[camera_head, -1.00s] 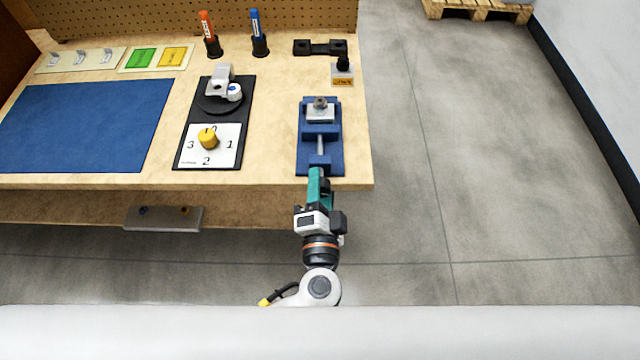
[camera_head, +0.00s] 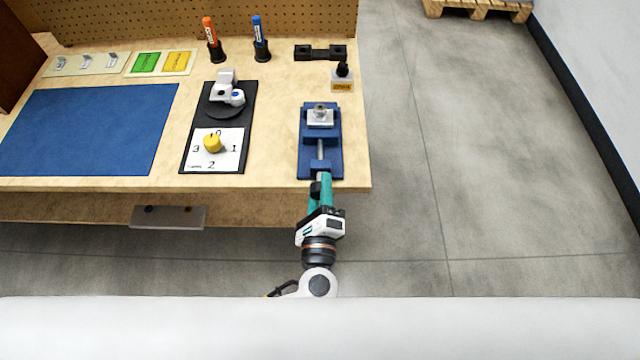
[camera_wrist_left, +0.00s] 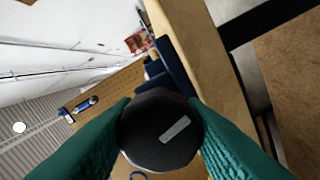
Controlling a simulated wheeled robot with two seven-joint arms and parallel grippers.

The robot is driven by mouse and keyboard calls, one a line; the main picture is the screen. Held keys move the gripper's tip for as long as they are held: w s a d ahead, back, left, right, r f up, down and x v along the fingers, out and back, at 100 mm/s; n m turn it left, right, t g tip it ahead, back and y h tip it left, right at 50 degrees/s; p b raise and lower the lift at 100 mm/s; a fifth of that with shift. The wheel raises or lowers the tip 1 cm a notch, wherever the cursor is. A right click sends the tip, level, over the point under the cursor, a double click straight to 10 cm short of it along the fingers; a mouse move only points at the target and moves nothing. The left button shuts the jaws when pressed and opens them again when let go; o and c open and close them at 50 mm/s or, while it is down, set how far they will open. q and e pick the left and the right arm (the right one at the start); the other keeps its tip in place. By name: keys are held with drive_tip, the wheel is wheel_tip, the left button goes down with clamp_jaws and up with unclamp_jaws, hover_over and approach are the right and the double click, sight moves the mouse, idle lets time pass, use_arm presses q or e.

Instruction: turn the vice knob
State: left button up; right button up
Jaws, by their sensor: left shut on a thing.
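The blue vice (camera_head: 334,160) stands at the right front of the workbench, with a metal part (camera_head: 320,115) between its jaws. My left gripper (camera_head: 321,182) is at the vice's front end, by the bench edge. In the left wrist view, the round black vice knob (camera_wrist_left: 150,145) with a pale bar mark (camera_wrist_left: 174,129) sits between the green fingers, which are shut on it. The mark runs at a slant. In the head view the knob is hidden by the gripper. My right gripper is not in view.
A black board with a dial and yellow knob (camera_head: 212,143) lies left of the vice. A blue mat (camera_head: 85,130) covers the bench's left. A small block with a black knob (camera_head: 342,78) and a black bracket (camera_head: 320,52) lie behind the vice. Floor right of the bench is clear.

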use_arm(q)
drive_tip(key=m+p, duration=0.2)
drive_tip(key=m, duration=0.2)
drive_tip(key=shift+r+m+p, duration=0.1)
drive_tip(key=shift+m+p, duration=0.2)
drive_tip(key=shift+m, duration=0.1)
drive_tip(key=m+p, duration=0.3)
drive_tip(key=m, duration=0.2)
drive_tip(key=shift+m, duration=0.3)
drive_tip(key=m+p, duration=0.4)
drive_tip(key=m, duration=0.1)
drive_tip(key=shift+g, duration=0.3)
drive_tip(key=m+p, duration=0.2)
drive_tip(key=m, duration=0.2)
drive_tip(key=shift+m+p, duration=0.3)
drive_tip(key=shift+m, duration=0.1)
drive_tip(key=m+p, duration=0.2)
drive_tip(key=m, duration=0.2)
drive_tip(key=shift+s, duration=0.1)
drive_tip(key=m+p, duration=0.2)
drive_tip(key=m, duration=0.2)
drive_tip(key=shift+m, duration=0.4)
drive_tip(key=m+p, duration=0.2)
drive_tip(key=m, duration=0.2)
drive_tip(key=shift+y, duration=0.4)
drive_tip(key=shift+m+p, duration=0.7)
drive_tip(key=shift+m, duration=1.6)
